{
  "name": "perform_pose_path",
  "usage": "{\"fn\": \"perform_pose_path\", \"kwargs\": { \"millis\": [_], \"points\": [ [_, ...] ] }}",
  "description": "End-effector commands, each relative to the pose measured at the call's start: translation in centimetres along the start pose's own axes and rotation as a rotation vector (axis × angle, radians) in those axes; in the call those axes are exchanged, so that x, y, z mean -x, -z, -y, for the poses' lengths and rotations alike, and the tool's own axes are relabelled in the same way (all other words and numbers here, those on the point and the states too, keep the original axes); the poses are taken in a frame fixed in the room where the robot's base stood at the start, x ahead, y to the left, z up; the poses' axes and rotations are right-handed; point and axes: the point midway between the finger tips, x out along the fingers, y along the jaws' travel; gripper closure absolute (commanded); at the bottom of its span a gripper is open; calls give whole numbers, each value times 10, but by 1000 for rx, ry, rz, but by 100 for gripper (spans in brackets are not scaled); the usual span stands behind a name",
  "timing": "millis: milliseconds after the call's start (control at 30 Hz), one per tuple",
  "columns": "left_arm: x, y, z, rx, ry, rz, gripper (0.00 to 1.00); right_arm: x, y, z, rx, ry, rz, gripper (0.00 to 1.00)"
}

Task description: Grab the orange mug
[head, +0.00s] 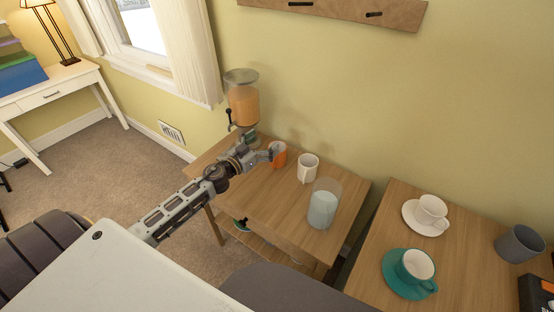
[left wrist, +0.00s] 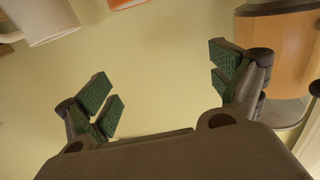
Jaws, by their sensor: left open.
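The orange mug (head: 280,158) stands on the small wooden table (head: 262,207) near the wall, partly behind my left gripper. Only a sliver of the orange mug (left wrist: 125,3) shows at the top edge of the left wrist view. My left gripper (head: 262,147) is just left of the mug in the head view, with its fingers spread. The left wrist view shows its green-padded fingers (left wrist: 160,85) wide apart with nothing between them. I cannot tell if a finger touches the mug. My right gripper is not in view.
A white mug (head: 308,168) stands close right of the orange mug, with a glass jug (head: 323,204) nearer the front. A drink dispenser (head: 242,104) stands behind my left gripper. A second table (head: 450,265) at right holds cups on saucers and a grey mug (head: 519,244).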

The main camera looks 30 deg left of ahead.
Motion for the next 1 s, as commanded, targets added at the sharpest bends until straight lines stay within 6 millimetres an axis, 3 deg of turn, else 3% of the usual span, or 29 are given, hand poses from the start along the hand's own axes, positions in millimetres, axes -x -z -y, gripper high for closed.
{"fn": "perform_pose_path", "kwargs": {
  "millis": [367, 667, 1000],
  "points": [
    [0, -2, 0, 1, 0, 0, 7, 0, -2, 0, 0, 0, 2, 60],
    [0, -22, 0, 2, 1, -1, 7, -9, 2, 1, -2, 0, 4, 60],
    [0, -50, 0, 2, 1, -1, 7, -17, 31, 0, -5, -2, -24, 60]
  ]
}}
